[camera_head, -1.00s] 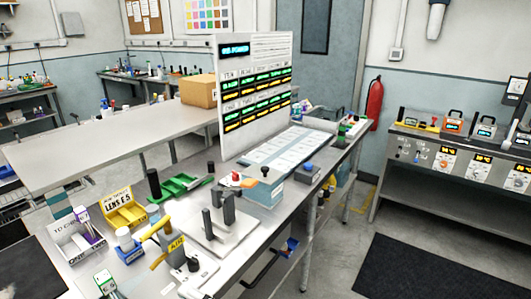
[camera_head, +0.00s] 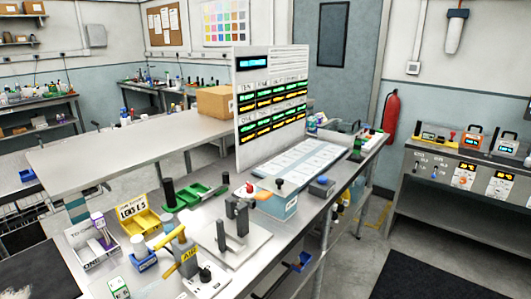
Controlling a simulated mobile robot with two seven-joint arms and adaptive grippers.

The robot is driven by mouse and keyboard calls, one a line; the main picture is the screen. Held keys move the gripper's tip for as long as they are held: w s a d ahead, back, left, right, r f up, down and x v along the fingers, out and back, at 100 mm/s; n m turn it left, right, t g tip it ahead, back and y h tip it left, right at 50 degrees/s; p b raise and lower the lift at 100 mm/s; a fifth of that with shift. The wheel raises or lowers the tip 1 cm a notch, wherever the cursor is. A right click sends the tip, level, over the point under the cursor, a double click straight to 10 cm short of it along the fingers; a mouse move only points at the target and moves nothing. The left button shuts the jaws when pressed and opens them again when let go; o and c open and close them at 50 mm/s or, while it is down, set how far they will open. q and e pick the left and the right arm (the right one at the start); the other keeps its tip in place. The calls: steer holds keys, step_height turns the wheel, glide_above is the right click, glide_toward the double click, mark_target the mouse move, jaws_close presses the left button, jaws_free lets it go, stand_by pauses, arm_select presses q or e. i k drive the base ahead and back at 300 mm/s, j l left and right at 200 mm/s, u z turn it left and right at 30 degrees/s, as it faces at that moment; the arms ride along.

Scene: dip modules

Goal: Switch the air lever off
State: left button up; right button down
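The air lever (camera_head: 169,237) is a yellow handle on a small grey block with a yellow AIR label (camera_head: 188,256). It stands near the front of the steel bench in the lower left of the head view. The handle slants up to the right. Another yellow piece (camera_head: 178,265) shows just below it; I cannot tell whether it belongs to the lever. Neither of my grippers is in view.
Beside the lever are a white box with a black knob (camera_head: 205,275), a blue holder (camera_head: 143,260), a yellow LENS bin (camera_head: 135,212) and a dark clamp on a plate (camera_head: 238,212). A tall display board (camera_head: 270,150) stands behind. A fire extinguisher (camera_head: 391,115) hangs on the wall.

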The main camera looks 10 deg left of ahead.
mark_target(179, 231)
steer(key=k+j+u, duration=0.1)
steer(key=k+u, duration=0.15)
steer(key=u, duration=0.15)
steer(key=k+j+u, duration=0.15)
steer(key=u, duration=0.25)
steer(key=j+u, duration=0.15)
steer(key=i+l, duration=0.05)
